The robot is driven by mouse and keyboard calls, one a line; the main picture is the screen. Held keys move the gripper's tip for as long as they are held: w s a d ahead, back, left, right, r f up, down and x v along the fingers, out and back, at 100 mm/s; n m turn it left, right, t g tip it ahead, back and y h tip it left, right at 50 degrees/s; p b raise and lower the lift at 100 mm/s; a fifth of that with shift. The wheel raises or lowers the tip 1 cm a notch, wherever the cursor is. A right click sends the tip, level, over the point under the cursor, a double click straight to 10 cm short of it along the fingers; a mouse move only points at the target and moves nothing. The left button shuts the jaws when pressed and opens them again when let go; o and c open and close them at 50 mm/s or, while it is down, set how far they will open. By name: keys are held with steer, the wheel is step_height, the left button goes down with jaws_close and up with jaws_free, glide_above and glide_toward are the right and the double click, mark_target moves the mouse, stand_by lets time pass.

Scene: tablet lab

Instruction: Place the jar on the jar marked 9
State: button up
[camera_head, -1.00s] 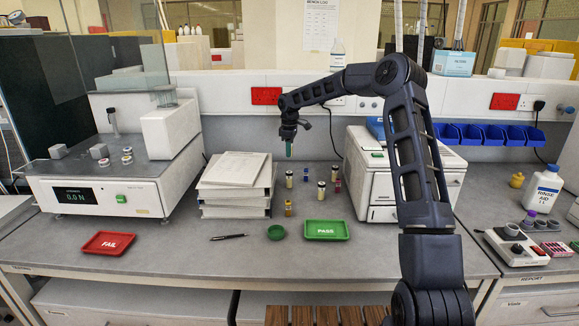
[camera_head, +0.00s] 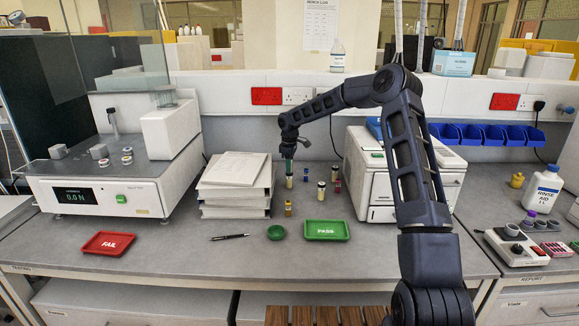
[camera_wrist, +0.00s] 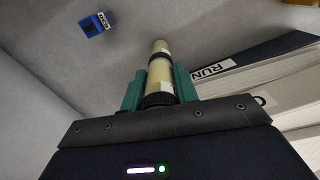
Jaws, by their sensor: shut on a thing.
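My gripper (camera_head: 289,166) points down at the middle back of the bench, right of the stacked binders. In the wrist view, its teal fingers (camera_wrist: 156,88) are shut on a cream jar with a dark cap (camera_wrist: 158,76). Directly beyond the held jar and in line with it is another cream jar with a dark cap (camera_wrist: 160,46). This lower jar also stands upright under my gripper in the head view (camera_head: 290,182). I cannot tell whether the two jars touch. No number is legible on them.
Binders (camera_head: 235,190) are to the left, a white machine (camera_head: 372,185) to the right. A green PASS tray (camera_head: 327,230) lies in front.

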steer(key=shift+f, duration=0.1)
steer(key=o, duration=1)
